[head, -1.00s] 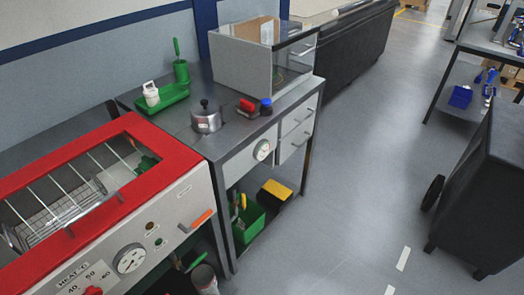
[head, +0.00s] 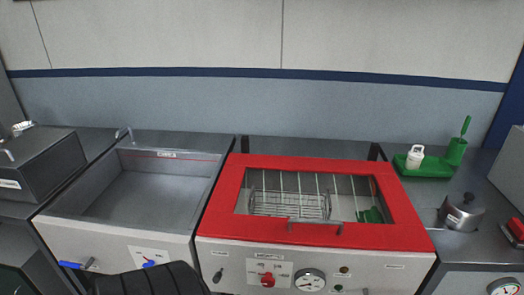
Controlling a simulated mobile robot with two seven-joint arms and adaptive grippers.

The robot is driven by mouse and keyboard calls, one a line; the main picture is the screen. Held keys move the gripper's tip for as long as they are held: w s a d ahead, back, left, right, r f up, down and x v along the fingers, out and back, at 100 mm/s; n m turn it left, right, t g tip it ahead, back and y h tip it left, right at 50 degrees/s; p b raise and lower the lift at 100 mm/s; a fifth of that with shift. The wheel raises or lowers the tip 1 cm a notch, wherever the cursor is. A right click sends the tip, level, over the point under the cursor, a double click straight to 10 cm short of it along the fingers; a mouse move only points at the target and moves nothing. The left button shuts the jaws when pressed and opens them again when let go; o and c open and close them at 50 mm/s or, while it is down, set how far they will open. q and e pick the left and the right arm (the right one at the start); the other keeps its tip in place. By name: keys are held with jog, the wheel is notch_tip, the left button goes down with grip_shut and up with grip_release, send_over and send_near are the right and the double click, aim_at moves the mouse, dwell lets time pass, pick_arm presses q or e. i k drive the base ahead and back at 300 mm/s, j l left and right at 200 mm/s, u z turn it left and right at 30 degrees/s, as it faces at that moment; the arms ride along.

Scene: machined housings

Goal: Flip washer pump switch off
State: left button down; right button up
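The washer (head: 415,232) is a grey machine with a red-framed top window, in the middle of the head view. A wire basket (head: 290,204) shows inside it. Its front panel (head: 235,262) carries a small dark lever-like switch (head: 217,275) at the left, a red knob (head: 267,280) and a round white dial (head: 309,280). Small round lamps or buttons (head: 344,269) sit to the right. The labels are too small to read, so I cannot tell which part is the pump switch or its position. Neither gripper is in view. A black ribbed part of mine covers the bottom left.
A grey sink-like basin (head: 150,190) with a blue-handled tap or valve (head: 70,265) stands to the left. At right, a bench holds a green tray (head: 428,168), a white bottle (head: 415,157) and a metal pot (head: 461,212). A wall (head: 270,110) closes the back.

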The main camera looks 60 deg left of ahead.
aim_at(218, 276)
jog(key=u, duration=2.2)
jog(key=k+l+z, duration=0.1)
jog(key=z, duration=0.35)
